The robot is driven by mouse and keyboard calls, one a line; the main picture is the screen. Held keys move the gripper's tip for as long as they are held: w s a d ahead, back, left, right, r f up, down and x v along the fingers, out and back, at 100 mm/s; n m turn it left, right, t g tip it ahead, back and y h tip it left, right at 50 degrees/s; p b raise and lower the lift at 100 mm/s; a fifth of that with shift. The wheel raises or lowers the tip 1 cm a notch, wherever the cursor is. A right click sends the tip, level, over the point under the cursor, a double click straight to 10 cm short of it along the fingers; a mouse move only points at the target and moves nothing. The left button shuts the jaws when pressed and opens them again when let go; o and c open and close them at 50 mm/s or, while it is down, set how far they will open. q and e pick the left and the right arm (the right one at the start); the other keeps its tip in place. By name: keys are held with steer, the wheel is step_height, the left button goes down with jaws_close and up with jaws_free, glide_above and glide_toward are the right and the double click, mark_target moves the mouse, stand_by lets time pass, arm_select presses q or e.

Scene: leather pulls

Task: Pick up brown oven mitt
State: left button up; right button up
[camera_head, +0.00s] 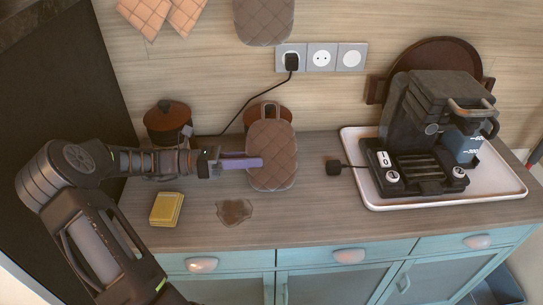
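The brown oven mitt (273,148) is a quilted, square-like pad with a loop at its top. It stands upright above the middle of the counter, in front of a pot. My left gripper (250,162) comes in from the left and has purple fingers. One finger lies across the front of the mitt's left part, and the other goes behind its left edge. The gripper looks shut on the mitt. Whether the mitt's lower edge touches the counter is hard to tell. My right gripper is out of view.
A lidded pot (168,118) stands at the back left; another pot (281,112) is partly hidden behind the mitt. A yellow sponge (167,209) and a brown spill (235,211) lie in front. A coffee machine (425,120) stands on a white tray (395,203). A grey quilted pad (263,22) hangs above.

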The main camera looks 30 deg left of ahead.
mark_target(271, 160)
arm_select(q)
steer(key=shift+x, duration=2.6)
steer(key=shift+f, duration=0.15)
jaws_close()
